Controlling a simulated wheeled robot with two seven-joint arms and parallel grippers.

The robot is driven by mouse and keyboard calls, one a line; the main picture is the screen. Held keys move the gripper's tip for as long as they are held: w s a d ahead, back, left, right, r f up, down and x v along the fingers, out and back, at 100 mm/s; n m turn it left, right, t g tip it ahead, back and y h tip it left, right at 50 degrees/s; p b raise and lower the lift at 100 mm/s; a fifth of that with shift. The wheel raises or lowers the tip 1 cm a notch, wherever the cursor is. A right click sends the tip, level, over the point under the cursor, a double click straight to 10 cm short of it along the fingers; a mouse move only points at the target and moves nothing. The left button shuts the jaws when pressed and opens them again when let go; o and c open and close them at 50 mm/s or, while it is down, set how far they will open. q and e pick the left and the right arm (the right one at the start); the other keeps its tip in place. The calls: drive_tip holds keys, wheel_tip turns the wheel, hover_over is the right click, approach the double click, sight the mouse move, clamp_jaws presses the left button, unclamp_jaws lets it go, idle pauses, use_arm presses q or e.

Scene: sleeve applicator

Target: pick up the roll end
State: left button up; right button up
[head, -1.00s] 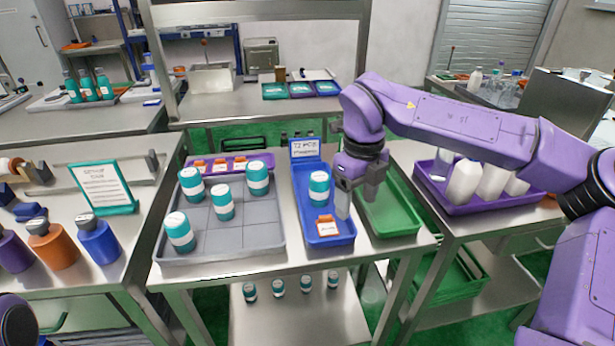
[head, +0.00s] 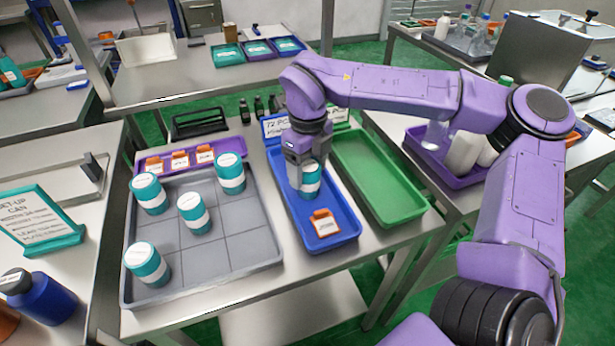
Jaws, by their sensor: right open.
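In the head view, my right gripper (head: 305,172) is open and points down into the blue tray (head: 343,238), at a teal-and-white jar (head: 312,184). Its fingers partly hide the jar, and I cannot tell whether they touch it. An orange piece with a white label (head: 325,224) lies nearer the front of the blue tray. I cannot tell which thing is the roll end. My left gripper is out of view.
A grey sectioned tray (head: 213,251) with several teal-and-white jars stands left of the blue tray. An empty green tray (head: 375,182) is close on the right. A purple tray (head: 187,160) with orange pieces lies behind. A sign (head: 40,222) stands left.

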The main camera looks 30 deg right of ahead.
sight(308, 182)
drive_tip(key=f, duration=0.4)
drive_tip(key=shift+s+f, duration=0.1)
drive_tip(key=shift+s, duration=0.1)
drive_tip(key=c, duration=0.8)
drive_tip(key=shift+c, duration=0.2)
